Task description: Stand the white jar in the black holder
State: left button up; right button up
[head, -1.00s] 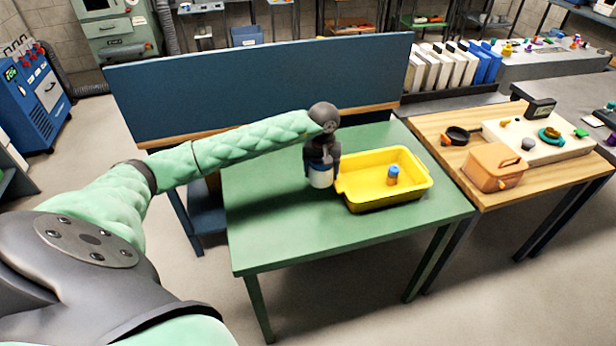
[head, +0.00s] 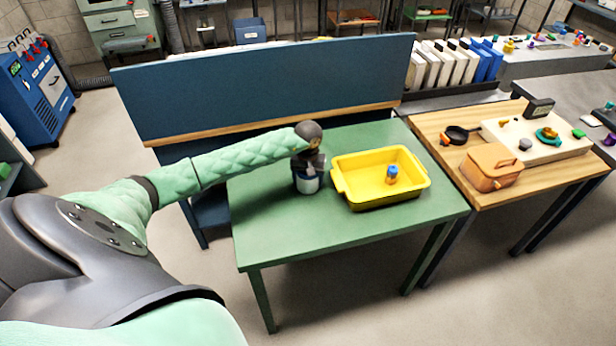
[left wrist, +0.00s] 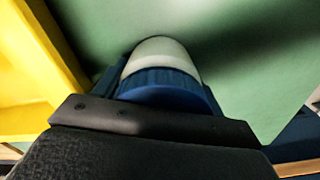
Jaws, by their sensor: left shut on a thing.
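The white jar (head: 307,184) has a blue lid, which shows near the camera in the left wrist view (left wrist: 160,85). My left gripper (head: 307,172) is shut on it. The jar is upright at the left part of the green table, left of the yellow tray. The gripper hides its upper part, and I cannot tell whether its base touches the table. A round, black, open thing (head: 457,134) lies on the wooden table at the right; I cannot tell whether it is the black holder. My right gripper is not in view.
The yellow tray (head: 385,201) holds a small orange jar with a blue lid (head: 392,174). A blue panel (head: 270,90) stands behind the green table (head: 330,235), whose front is clear. An orange-brown box (head: 490,167) and a cream board (head: 545,142) are on the wooden table.

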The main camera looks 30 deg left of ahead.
pick_arm(q)
jog(key=shift+f, duration=0.2)
jog(key=shift+f, duration=0.1)
dwell(0.4)
jog(key=o, duration=1.1)
